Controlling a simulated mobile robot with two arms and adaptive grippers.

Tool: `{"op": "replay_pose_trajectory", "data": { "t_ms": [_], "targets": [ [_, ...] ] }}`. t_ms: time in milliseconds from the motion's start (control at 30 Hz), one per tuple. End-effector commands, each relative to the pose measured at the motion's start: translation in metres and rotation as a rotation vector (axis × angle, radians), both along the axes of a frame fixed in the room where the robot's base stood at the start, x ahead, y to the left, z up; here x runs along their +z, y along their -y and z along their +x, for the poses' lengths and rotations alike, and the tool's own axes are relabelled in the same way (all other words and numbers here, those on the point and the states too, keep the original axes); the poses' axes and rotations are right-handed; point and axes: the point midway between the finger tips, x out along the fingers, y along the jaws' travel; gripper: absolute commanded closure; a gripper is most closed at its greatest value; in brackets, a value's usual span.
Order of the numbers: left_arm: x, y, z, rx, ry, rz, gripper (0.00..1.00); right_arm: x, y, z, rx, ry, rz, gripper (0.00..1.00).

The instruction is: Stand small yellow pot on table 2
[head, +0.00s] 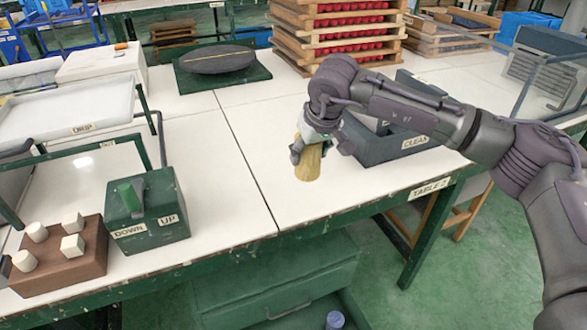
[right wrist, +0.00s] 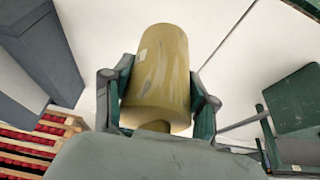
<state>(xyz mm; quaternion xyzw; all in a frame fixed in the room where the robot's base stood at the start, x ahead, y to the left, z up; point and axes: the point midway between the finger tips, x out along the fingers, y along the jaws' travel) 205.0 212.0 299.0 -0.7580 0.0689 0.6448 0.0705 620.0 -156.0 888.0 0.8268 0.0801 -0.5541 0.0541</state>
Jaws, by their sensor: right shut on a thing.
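The small yellow pot (head: 308,163) is in my right gripper (head: 312,140), at the white top of table 2 (head: 355,188). The table's front edge carries a label reading TABLE 2. In the right wrist view the pot (right wrist: 158,75) sits between the two fingers of the gripper (right wrist: 158,105), which are closed on its sides. The pot looks upright in the head view, with its lower end at or just above the tabletop; I cannot tell whether it touches. My left gripper is not in view.
A dark bin labelled CLEAN (head: 400,150) stands just right of the pot. A green box with a DOWN/UP lever (head: 150,228) and a brown block with white pegs (head: 65,262) are at left. A dark oval object (head: 217,60) lies behind. The tabletop left of the pot is clear.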

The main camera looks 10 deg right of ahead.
Motion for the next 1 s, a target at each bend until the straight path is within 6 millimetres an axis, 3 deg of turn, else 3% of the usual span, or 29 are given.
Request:
{"op": "replay_pose_trajectory", "data": {
  "t_ms": [200, 367, 600, 1000],
  "targets": [
    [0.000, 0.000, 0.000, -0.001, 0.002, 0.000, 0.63, -0.015, -0.025, 0.012, -0.001, 0.003, 0.001, 0.60],
    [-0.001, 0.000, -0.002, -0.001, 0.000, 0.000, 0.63, -0.024, -0.026, 0.013, -0.002, 0.001, 0.000, 0.60],
    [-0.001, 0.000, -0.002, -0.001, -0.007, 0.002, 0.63, -0.055, -0.026, 0.013, -0.002, 0.002, 0.000, 0.60],
    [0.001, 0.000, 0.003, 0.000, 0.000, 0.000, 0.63, -0.058, -0.026, 0.013, -0.002, 0.003, 0.000, 0.60]
  ]
}}
